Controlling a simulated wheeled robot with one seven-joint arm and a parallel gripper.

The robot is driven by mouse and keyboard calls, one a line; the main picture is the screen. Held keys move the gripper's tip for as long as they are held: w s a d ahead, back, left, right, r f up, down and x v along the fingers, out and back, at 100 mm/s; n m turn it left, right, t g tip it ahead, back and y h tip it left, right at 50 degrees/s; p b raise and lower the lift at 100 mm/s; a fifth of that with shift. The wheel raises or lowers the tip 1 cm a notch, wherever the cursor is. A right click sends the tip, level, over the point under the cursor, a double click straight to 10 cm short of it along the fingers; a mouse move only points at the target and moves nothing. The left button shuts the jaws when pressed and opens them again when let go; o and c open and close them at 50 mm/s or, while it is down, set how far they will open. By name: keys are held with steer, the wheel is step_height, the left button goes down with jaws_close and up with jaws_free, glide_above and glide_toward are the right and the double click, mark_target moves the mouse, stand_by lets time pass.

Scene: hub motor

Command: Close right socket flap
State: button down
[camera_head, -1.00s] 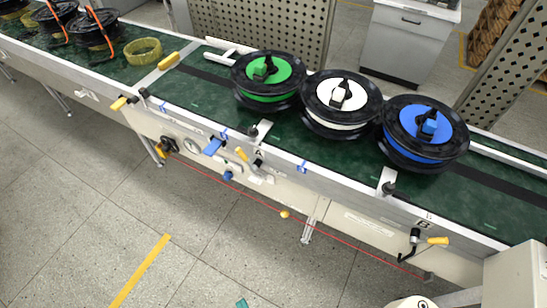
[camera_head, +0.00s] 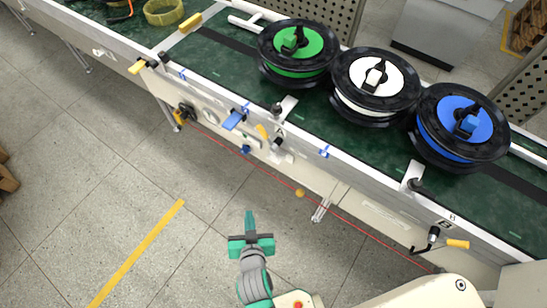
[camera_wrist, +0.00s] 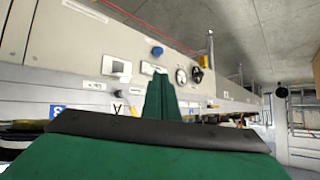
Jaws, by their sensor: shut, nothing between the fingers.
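My gripper (camera_head: 249,215) is over the floor in front of the conveyor in the head view. Its green fingers are together and empty. The fingers (camera_wrist: 160,90) also show in the wrist view, pointing at the conveyor's side panel and covering part of it. A blue flap-like piece (camera_head: 235,119) sticks out from the panel. To its right are small pale socket-like fittings (camera_head: 280,155). In the wrist view a pale square fitting with a grey face (camera_wrist: 117,67) sits left of the fingers. I cannot tell which part is the right socket flap, or its angle. My gripper is apart from the panel.
Green (camera_head: 299,42), white (camera_head: 374,77) and blue (camera_head: 463,121) spools stand on the conveyor belt (camera_head: 222,60). A blue knob (camera_head: 246,149), a yellow handle (camera_head: 457,244) and a red cord (camera_head: 354,213) are along the front side.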

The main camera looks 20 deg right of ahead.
steer(key=w+d+m+g+h, duration=0.2)
steer(key=w+d+m, duration=0.15)
steer(key=w, duration=0.55)
steer(key=m+g+h, duration=0.2)
steer(key=m+g, duration=0.2)
glide_toward(274, 158)
steer(key=x, duration=0.4)
steer(key=d+x, duration=0.1)
steer(key=x, duration=0.1)
steer(key=shift+d+r, duration=0.1)
steer(key=shift+r, duration=0.05)
